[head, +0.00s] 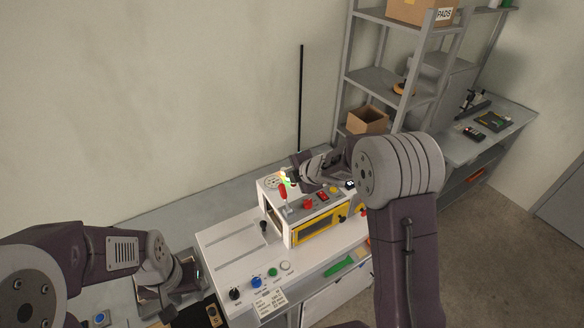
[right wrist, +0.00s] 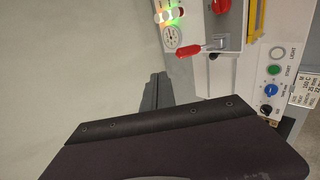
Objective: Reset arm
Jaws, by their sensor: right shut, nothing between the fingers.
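The white box-forming machine (head: 270,205) stands on the bench, with a yellow-framed front window and a red-handled lever (head: 283,190) on its top left. In the right wrist view the red handle (right wrist: 188,51) lies sideways, with nothing gripping it. My right gripper (head: 298,167) is above the back of the machine, near the lever and the lit stack light; it is shut and empty. Its fingertips are small and dark here. My left gripper (head: 195,277) is low at the left, beside the control panel; its finger opening is not clear.
The control panel (head: 245,262) carries black, blue, green and white controls and a printed label. A grey shelf rack (head: 385,78) with an open carton (head: 367,121) stands behind my right arm. A side bench (head: 480,140) is at the right. Bare wall rises behind.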

